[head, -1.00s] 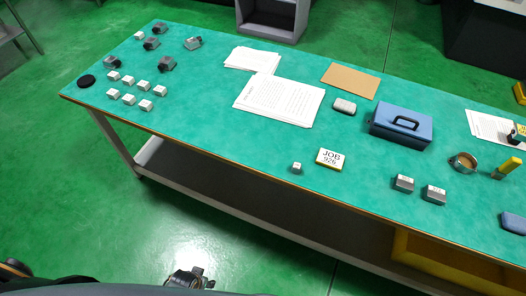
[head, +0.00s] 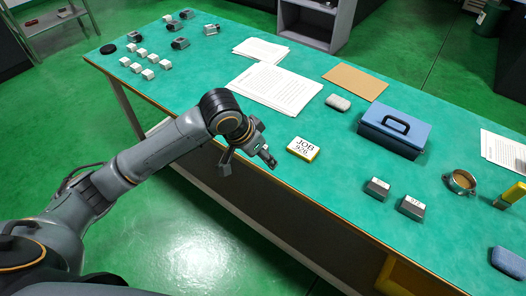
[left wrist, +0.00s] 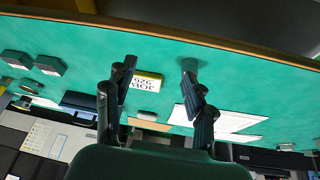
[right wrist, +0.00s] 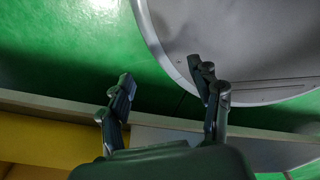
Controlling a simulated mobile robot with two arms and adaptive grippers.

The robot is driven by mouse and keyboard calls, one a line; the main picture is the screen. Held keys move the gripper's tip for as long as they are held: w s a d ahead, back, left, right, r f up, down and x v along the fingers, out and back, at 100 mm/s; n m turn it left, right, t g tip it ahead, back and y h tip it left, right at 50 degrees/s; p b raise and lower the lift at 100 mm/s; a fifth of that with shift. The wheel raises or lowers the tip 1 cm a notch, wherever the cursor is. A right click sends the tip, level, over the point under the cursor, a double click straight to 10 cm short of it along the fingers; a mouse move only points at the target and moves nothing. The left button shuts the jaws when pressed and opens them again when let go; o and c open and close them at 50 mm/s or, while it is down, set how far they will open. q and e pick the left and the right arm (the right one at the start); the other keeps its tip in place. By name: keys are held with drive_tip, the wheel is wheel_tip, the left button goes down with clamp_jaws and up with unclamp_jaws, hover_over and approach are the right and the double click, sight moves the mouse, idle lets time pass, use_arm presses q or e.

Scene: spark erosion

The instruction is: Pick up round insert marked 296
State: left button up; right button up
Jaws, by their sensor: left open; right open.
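No marking 296 is readable in any view. A small piece (left wrist: 188,64) stands near the table's front edge beside the card reading JOB 926 (head: 303,148); the card also shows in the left wrist view (left wrist: 146,80). My left gripper (head: 248,162) is open and empty at the front edge, left of the card, and largely covers the small piece in the head view. In the left wrist view one finger overlaps the piece; contact cannot be told. Several small white-topped pieces (head: 138,52) stand at the far left. My right gripper (right wrist: 160,75) is open and empty, away from the tabletop.
Two grey labelled blocks (head: 377,187) (head: 411,207) stand right of the card. A blue box (head: 392,130), a round tan-filled dish (head: 460,181), a grey eraser-like block (head: 338,102), papers (head: 275,87) and a brown envelope (head: 356,83) lie farther back. Dark clamp-like pieces (head: 180,43) stand far left.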

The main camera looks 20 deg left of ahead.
use_arm(q)
drive_tip(key=w+a+r+n+y, duration=0.1)
drive_tip(key=w+a+r, duration=0.3)
drive_tip(key=a+r, duration=0.15)
drive_tip(key=x, duration=0.7)
drive_tip(key=shift+w+d+f, duration=0.1)
drive_tip(key=shift+d+f, duration=0.1)
drive_tip(key=shift+d, duration=0.1)
drive_tip(key=x, duration=0.5)
drive_tip(key=shift+s+d+f, duration=0.3)
drive_tip(key=shift+d+f, duration=0.05)
drive_tip(key=shift+c, duration=0.2)
drive_tip(key=shift+r, duration=0.1)
clamp_jaws()
